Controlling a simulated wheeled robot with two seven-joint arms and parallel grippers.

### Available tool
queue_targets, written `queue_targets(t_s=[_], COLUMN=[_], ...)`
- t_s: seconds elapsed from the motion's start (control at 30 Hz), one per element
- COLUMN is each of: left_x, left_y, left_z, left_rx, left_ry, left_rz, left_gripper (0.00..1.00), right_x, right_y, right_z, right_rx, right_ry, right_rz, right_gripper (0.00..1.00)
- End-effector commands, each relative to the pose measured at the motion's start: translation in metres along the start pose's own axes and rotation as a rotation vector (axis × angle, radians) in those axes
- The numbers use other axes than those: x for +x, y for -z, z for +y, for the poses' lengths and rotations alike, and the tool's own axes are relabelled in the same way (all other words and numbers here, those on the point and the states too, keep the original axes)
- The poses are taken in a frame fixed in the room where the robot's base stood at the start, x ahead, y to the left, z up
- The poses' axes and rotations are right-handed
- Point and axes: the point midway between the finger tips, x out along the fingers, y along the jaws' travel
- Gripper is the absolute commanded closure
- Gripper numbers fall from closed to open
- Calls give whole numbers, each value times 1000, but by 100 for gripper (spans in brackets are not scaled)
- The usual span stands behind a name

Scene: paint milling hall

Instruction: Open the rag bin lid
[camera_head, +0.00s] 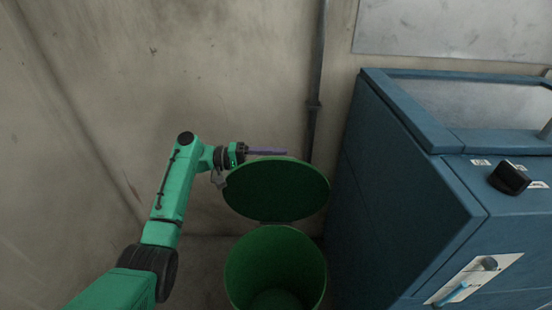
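The green rag bin (231,268) stands on the floor at the bottom centre, and I see down into its round opening. Its round green lid (275,190) is raised and tilted back behind the opening, towards the wall. My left gripper (268,151) is at the lid's upper left edge, with a purple bar-like part reaching right along the top rim. I cannot tell whether it touches the lid, or whether its fingers are apart or together. My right gripper is out of view.
A large blue machine (410,190) with a black knob (509,179) stands close to the bin's right. A dark vertical pipe (315,90) runs down the wall (230,70) behind the lid. The floor left of the bin shows no objects.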

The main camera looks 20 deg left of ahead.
Motion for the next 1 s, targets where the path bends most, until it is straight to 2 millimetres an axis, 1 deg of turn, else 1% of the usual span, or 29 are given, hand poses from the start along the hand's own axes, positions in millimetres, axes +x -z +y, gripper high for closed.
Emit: queue_targets(t_s=[0.07, 0.17, 0.27, 0.37, 0.4, 0.5, 0.6, 0.7, 0.8, 1.0], left_x=[0, -6, -24, -52, -65, -96, -121, -138, -145, -146], left_y=[0, 0, 1, 1, 1, 1, 0, 1, 0, 0], left_z=[0, 0, 0, -1, -1, -1, -1, -1, 0, 0], left_rx=[0, 0, 1, 1, 1, 0, 1, 0, 0, 0], left_ry=[0, 0, 1, 1, 1, 0, -1, 0, -1, -1], left_rz=[0, 1, 4, 4, 5, 4, 4, 3, 1, 0], left_gripper=[53, 53, 53, 53, 53, 53, 53, 53, 53, 53], right_x=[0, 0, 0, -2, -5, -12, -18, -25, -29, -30], right_y=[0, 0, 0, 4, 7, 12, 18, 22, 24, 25], right_z=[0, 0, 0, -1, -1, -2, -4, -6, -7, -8], right_rx=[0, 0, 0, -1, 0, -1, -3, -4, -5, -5], right_ry=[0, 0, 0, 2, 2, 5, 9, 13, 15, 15], right_rz=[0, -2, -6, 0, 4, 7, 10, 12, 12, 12], right_gripper=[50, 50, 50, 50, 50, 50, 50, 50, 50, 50])
